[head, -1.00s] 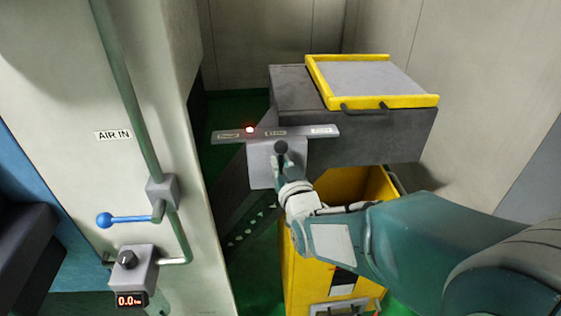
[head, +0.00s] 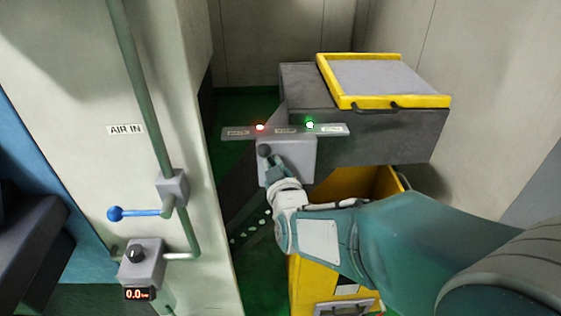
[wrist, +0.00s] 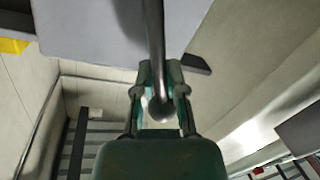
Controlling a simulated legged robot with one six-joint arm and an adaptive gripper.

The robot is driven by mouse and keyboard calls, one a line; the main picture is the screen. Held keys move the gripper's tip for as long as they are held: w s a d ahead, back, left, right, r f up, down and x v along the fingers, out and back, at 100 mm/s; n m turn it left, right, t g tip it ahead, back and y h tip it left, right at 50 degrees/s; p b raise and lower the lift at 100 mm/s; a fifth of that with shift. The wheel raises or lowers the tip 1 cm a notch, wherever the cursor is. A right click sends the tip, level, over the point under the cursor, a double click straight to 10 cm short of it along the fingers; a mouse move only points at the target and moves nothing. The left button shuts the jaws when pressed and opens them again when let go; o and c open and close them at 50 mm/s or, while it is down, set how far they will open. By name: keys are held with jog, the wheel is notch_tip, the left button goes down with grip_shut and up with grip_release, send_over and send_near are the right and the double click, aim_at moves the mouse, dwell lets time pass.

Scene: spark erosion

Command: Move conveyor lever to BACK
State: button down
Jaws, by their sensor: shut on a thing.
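The conveyor lever, with a dark round knob (head: 264,150), leans left on the grey lever box (head: 298,157) in the head view. My gripper (head: 273,172) reaches it from below. In the wrist view, the lever's metal rod (wrist: 154,40) runs down between the fingers of my gripper (wrist: 160,85), which are shut on it, with the rounded end between them. The label plate (head: 238,133) above the box has a red light at left and a green light (head: 310,125) at right. Its lettering is too small to read.
A dark conveyor housing with a yellow-framed lid (head: 385,80) stands behind the box. A yellow bin (head: 360,188) is below it. At left are a pillar (head: 60,80) marked AIR IN, a blue-handled valve (head: 135,213) and a gauge reading 0.0 (head: 138,294).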

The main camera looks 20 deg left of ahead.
jog(key=shift+s+a+f+n, duration=0.15)
jog(key=shift+a+f+n, duration=0.35)
jog(key=shift+n, duration=0.4)
jog(key=shift+a, duration=0.1)
jog(key=c, duration=0.7)
grip_release()
jog(key=shift+a, duration=0.2)
jog(key=v, duration=1.1)
jog(key=shift+s+d+r, duration=0.1)
jog(key=shift+s+r, duration=0.05)
jog(key=shift+s, duration=0.2)
